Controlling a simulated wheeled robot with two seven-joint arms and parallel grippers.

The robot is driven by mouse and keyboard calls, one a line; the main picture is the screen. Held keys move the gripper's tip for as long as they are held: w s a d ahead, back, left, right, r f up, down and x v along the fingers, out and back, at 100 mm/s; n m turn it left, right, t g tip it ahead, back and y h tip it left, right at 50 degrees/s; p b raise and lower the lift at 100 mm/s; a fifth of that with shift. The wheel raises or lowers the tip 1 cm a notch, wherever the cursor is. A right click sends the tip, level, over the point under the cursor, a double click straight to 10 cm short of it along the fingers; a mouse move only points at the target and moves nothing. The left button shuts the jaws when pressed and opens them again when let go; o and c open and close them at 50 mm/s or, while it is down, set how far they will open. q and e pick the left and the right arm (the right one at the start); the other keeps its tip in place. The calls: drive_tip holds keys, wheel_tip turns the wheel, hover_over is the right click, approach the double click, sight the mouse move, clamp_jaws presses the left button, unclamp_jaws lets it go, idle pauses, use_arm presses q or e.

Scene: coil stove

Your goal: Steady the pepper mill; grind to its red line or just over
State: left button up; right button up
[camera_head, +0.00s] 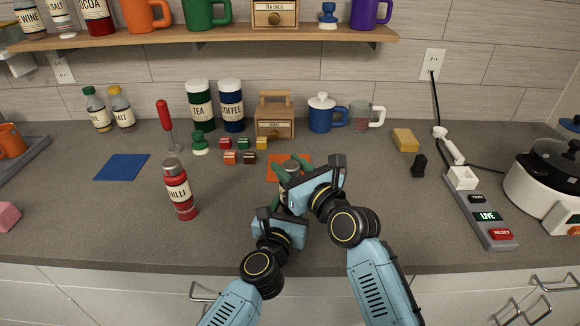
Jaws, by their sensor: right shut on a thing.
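The pepper mill, as far as I can tell, is the upright piece with a grey top (291,168) in the middle of the counter, by the orange mat (275,174). My two grippers hide most of it, and no red line shows. My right gripper (297,176) is at its upper part and is shut on it. My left gripper (283,205) is lower and nearer the front, close against the mill's body. Its fingers are hidden, so I cannot tell whether it is open or shut.
Small coloured blocks (248,158), a wooden drawer box (274,124) and a blue lidded mug (321,115) are behind. A power strip (480,212) lies right. The counter between my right arm and the strip is clear.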

drive_tip(key=shift+r+m+t+h, duration=0.15)
drive_tip(key=shift+m+t+h, duration=0.45)
drive_tip(key=shift+m+h, duration=0.15)
drive_tip(key=shift+h, duration=0.35)
drive_tip(key=shift+d+m+h, duration=0.15)
drive_tip(key=shift+m+h, duration=0.1)
drive_tip(key=shift+h, duration=0.05)
drive_tip(key=o, duration=1)
drive_tip(key=v, duration=1.2)
drive_tip(key=shift+f, duration=0.3)
